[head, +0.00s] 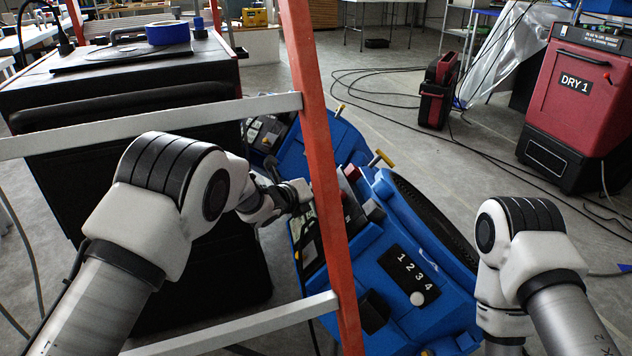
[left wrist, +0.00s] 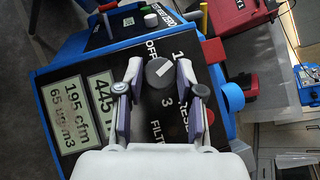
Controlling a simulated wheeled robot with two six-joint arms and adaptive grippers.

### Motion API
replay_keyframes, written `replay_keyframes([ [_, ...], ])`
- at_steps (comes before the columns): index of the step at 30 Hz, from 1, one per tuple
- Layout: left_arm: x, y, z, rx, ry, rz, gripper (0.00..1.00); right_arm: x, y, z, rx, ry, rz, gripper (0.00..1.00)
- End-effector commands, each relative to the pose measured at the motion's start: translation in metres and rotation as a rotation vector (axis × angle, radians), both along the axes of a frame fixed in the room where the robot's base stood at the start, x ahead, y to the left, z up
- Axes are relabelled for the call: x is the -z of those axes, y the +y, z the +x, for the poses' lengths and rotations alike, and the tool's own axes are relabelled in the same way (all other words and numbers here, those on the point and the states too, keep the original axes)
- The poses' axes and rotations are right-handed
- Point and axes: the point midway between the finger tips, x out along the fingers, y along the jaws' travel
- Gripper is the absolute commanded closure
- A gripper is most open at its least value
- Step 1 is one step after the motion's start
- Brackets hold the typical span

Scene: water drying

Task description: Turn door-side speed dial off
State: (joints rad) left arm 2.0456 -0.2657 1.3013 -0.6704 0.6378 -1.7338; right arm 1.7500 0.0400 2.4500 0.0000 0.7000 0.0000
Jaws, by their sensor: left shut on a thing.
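In the left wrist view a round dark dial (left wrist: 161,80) with a white mark sits on a black panel (left wrist: 105,62). "OFF", "1" and "3" are printed around it. The mark slants to the upper right, roughly toward the "1". The fingers of my left gripper (left wrist: 160,72) stand on both sides of the dial and are shut on it. In the head view my left gripper (head: 300,192) reaches the panel side of the near blue machine (head: 425,295), marked "1 2 3 4". The dial itself cannot be made out there. My right gripper is out of the picture.
An orange post (head: 318,130) with white rails (head: 200,112) stands in front of the blue machine. A second blue machine (head: 345,143) is behind it. A black cabinet (head: 130,80) is at left. A red "DRY 1" unit (head: 575,100) stands at right. Cables lie on the floor.

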Motion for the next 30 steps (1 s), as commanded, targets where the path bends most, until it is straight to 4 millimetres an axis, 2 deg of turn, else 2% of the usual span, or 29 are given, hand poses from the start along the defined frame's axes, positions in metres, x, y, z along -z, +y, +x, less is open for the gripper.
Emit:
replay_keyframes([
  [1,-0.005,-0.001,0.0,-0.021,0.021,-0.005,0.98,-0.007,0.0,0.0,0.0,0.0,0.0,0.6],
  [9,-0.004,-0.002,0.0,-0.106,0.112,-0.026,0.98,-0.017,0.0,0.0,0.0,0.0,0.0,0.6],
  [26,-0.003,-0.001,0.001,-0.135,0.143,-0.035,0.98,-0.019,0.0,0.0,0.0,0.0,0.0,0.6],
  [27,-0.003,-0.001,0.001,-0.135,0.142,-0.035,0.59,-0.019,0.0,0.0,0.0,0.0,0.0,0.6],
  [29,-0.003,-0.001,0.001,-0.135,0.142,-0.035,0.38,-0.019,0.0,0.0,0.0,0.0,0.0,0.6],
  [30,-0.003,-0.001,0.001,-0.134,0.143,-0.034,0.38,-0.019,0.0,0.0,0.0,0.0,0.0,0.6],
])
